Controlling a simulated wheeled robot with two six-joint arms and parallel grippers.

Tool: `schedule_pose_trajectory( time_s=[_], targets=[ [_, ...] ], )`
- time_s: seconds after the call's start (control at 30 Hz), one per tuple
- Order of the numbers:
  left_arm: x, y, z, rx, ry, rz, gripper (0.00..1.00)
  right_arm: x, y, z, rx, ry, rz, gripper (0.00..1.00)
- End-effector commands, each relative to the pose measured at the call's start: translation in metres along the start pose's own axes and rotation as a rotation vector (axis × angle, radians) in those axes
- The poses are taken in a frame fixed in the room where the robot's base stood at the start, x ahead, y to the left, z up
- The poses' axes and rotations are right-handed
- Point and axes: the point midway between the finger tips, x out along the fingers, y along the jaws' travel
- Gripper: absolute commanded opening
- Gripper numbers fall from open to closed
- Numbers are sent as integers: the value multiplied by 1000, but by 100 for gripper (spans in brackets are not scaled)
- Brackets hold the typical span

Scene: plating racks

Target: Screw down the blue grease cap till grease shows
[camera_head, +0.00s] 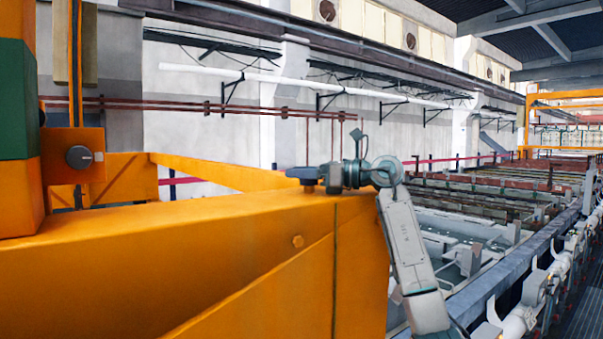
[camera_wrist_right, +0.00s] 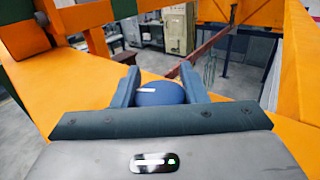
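The blue grease cap (camera_wrist_right: 160,94) is a round dome with a white mark on top. In the right wrist view it fills the gap between the two fingers of my right gripper (camera_wrist_right: 160,88), which look to press on both its sides. In the head view my right gripper (camera_head: 303,173) reaches in from the right, level, over the top of the orange beam. No grease can be made out. My left gripper is out of view.
A box with a black knob (camera_head: 79,157) stands at the left. Long tanks (camera_head: 480,205) and a blue-grey rail (camera_head: 515,260) run along the right.

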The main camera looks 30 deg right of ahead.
Motion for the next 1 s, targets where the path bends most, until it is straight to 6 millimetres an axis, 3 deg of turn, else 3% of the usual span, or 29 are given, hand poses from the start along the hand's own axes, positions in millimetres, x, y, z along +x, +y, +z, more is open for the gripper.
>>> schedule_pose_trajectory(
  time_s=[0.37,1.0],
  targets=[
    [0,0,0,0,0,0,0,0,-1,1,-2,-2,-73,16],
    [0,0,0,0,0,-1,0,-2,-8,2,-1,-6,-572,16]
  ],
)
